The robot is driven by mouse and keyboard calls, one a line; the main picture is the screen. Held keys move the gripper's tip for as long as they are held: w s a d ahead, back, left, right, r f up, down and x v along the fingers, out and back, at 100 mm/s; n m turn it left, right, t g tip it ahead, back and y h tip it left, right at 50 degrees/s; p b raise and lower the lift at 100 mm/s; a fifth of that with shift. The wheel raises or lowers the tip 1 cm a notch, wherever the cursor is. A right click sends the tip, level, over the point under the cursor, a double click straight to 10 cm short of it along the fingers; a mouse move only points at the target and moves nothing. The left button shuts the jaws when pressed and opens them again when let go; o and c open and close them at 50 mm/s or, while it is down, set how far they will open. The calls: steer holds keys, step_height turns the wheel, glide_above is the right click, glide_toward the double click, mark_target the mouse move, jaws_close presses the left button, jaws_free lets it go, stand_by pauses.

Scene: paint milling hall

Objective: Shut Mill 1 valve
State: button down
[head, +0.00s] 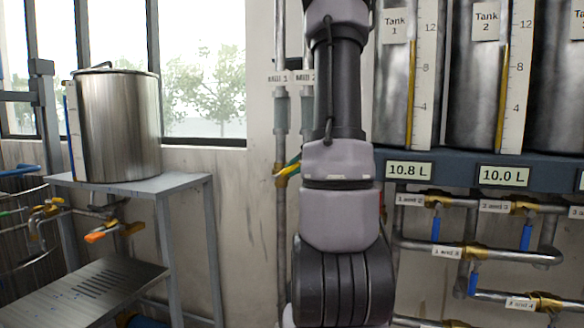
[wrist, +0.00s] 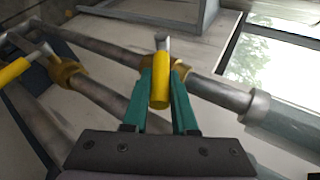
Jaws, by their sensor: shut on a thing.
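The Mill 1 valve (head: 282,172) sits on the vertical pipe under the "Mill 1" label (head: 278,79), left of my arm in the head view. Its brass body (wrist: 179,70) and yellow handle (wrist: 160,88) show in the wrist view. My gripper (wrist: 160,97) has its green fingers closed on both sides of the yellow handle. The handle lies at an angle across its pipe, not in line with it. In the head view my gripper (head: 293,168) is mostly hidden behind my arm.
A neighbouring pipe has a brass valve (wrist: 68,73) with a yellow handle (wrist: 14,72) close by. A steel table (head: 190,185) with a metal pot (head: 117,125) stands at left. Tanks and blue-handled valves (head: 527,237) fill the right side.

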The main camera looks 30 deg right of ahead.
steer(key=shift+f, duration=0.15)
steer(key=c, duration=0.7)
jaws_free()
steer(key=shift+a, duration=0.1)
steer(key=shift+s, duration=0.1)
steer(key=shift+s+r, duration=0.25)
steer(key=shift+r, duration=0.05)
steer(key=v, duration=1)
steer(key=shift+f, duration=0.1)
